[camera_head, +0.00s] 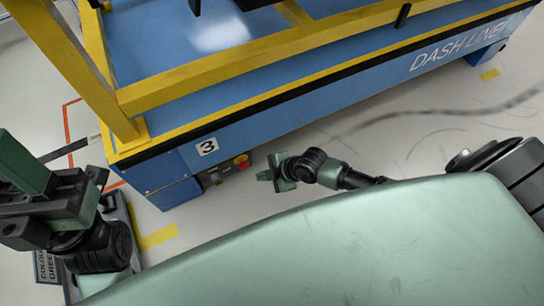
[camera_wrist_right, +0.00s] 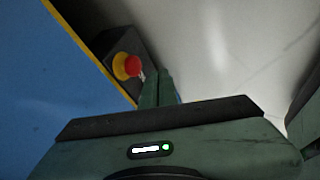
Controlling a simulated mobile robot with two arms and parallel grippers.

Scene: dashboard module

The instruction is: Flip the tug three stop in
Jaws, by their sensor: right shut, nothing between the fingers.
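The blue tug or cart side bears a white label with the number 3 (camera_head: 207,146). Beside it, low on that side, a red stop button on a yellow base (camera_head: 242,161) sticks out from a dark housing. In the right wrist view the red button (camera_wrist_right: 134,66) and its yellow ring are just up and left of my fingers. My right gripper (camera_head: 264,175) is shut and empty, a little to the right of the button and apart from it; its closed fingers show in the wrist view (camera_wrist_right: 158,88). My left gripper (camera_head: 22,168) is at the far left, away from the tug; its opening is unclear.
A yellow frame (camera_head: 210,80) stands on the long blue base marked DASH LINE (camera_head: 455,47). A small grey part (camera_head: 212,178) sits near the button. Pale floor (camera_head: 400,135) lies open right of my right gripper. Yellow tape (camera_head: 157,238) marks the floor.

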